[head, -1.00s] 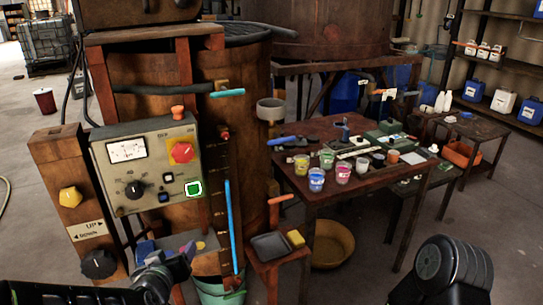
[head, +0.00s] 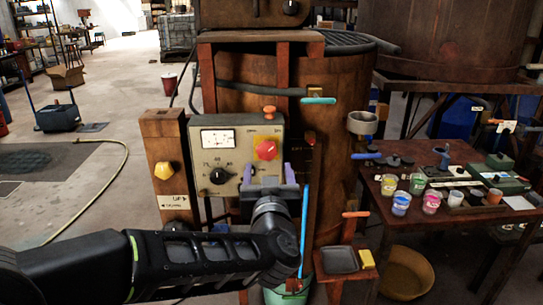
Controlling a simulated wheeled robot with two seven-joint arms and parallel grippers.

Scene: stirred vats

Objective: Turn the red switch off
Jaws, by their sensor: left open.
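The red switch (head: 266,149) is a red knob on a yellow plate at the upper right of the grey control box (head: 206,160). My left gripper (head: 268,176) is open, its two purple-grey fingers pointing up in front of the lower right of the box, just below the red switch in the picture. Nothing shows between the fingers. I cannot tell whether they touch the box. The gripper hides the small buttons and the green-lit square. My right gripper is not in view.
The box also carries a white dial gauge (head: 218,138), a black knob (head: 217,176) and an orange knob (head: 269,110) on top. A yellow knob (head: 163,170) sits on the post at left. A table (head: 377,196) with paint cups stands at right.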

